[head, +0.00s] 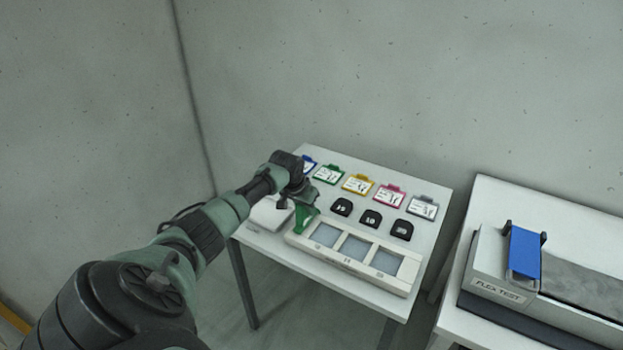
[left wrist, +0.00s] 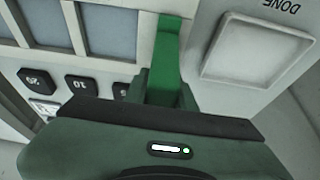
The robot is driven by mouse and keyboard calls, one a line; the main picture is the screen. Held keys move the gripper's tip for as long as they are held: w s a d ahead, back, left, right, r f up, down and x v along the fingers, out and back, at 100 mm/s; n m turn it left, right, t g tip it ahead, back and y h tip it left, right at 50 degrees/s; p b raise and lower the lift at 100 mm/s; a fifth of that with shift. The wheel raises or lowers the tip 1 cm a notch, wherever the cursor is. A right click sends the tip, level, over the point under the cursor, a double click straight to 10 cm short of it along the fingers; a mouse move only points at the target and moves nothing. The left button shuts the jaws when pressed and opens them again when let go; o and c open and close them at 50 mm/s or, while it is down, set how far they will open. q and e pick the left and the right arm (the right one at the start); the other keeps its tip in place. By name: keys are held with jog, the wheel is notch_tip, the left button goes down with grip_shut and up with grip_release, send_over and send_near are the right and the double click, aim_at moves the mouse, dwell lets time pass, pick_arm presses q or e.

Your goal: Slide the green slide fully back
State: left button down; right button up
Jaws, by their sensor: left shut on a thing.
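The green slide (head: 306,218) is at the left end of a pale panel with three grey-blue windows (head: 356,248). My left gripper (head: 290,202) is at the slide, over the table's left part. In the left wrist view the green slide (left wrist: 166,50) runs up from between the two fingers of my left gripper (left wrist: 165,92), which are shut on it. The gripper and its fingers hide part of the slide, and how far it can travel does not show. My right gripper is not in view.
A white pad marked DONE (left wrist: 255,50) lies beside the slide. Several black numbered blocks (head: 371,218) and coloured clip cards (head: 358,184) stand behind the panel. A second table at right holds a FLEX TEST unit (head: 500,292) with a blue part (head: 524,252).

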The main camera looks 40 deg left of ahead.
pick_arm(q)
jog(key=shift+a+r, duration=0.15)
jog(key=shift+a, duration=0.05)
jog(key=c, duration=1.2)
grip_release()
jog(key=shift+a, duration=0.1)
jog(key=shift+o, duration=0.2)
jog(key=shift+b+v, duration=0.4)
jog(key=shift+v, duration=3.4)
jog(key=shift+s, duration=0.15)
